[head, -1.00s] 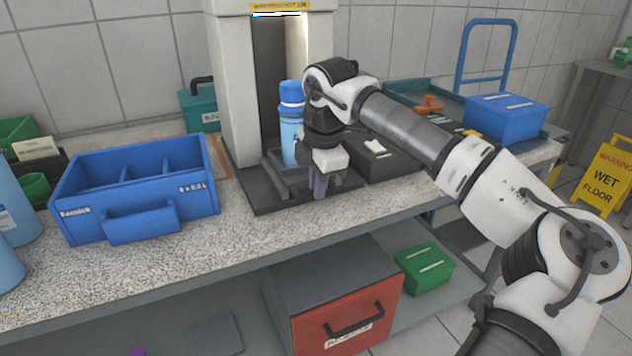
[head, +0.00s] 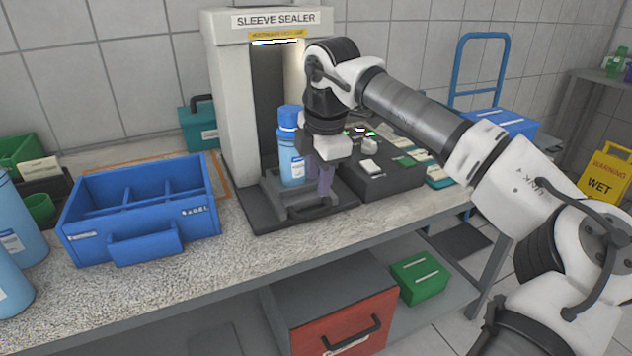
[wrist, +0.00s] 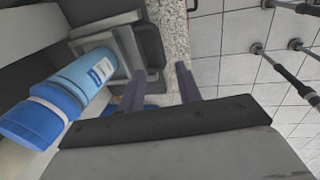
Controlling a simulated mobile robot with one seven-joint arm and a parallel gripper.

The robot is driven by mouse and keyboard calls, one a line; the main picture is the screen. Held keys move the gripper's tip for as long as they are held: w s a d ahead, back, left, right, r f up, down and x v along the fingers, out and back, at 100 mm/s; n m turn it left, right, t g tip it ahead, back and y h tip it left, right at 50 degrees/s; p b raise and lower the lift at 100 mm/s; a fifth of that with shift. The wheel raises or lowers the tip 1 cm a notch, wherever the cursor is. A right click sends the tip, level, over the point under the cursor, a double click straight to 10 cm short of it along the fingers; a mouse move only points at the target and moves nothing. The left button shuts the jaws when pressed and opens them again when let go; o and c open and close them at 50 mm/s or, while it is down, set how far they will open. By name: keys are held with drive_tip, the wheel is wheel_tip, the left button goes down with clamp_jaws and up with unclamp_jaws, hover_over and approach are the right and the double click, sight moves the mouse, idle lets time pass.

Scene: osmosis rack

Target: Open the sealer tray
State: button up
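The sleeve sealer (head: 232,120) is a tall pale machine with a dark upright opening. Its grey tray (head: 275,190) sits low at the front on a dark base plate, with a handle bar (head: 312,209) at its front. A blue bottle (head: 291,160) with a blue cap stands on the tray. The tray (wrist: 125,45) and bottle (wrist: 75,85) also show in the wrist view. My gripper (head: 322,180) is just above and in front of the tray by the handle. In the wrist view its two purple fingers (wrist: 160,85) are apart with nothing held between them.
A dark box with small switches (head: 385,178) stands close right of the tray. A blue divided bin (head: 140,205) is on the counter to the left, with bare counter between. A red-fronted drawer (head: 345,325) and green box (head: 420,275) are below.

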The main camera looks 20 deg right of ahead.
drive_tip(key=r+p, duration=0.1)
drive_tip(key=r, duration=0.1)
drive_tip(key=s+r+p, duration=0.1)
drive_tip(key=r, duration=0.2)
drive_tip(key=shift+r, duration=0.3)
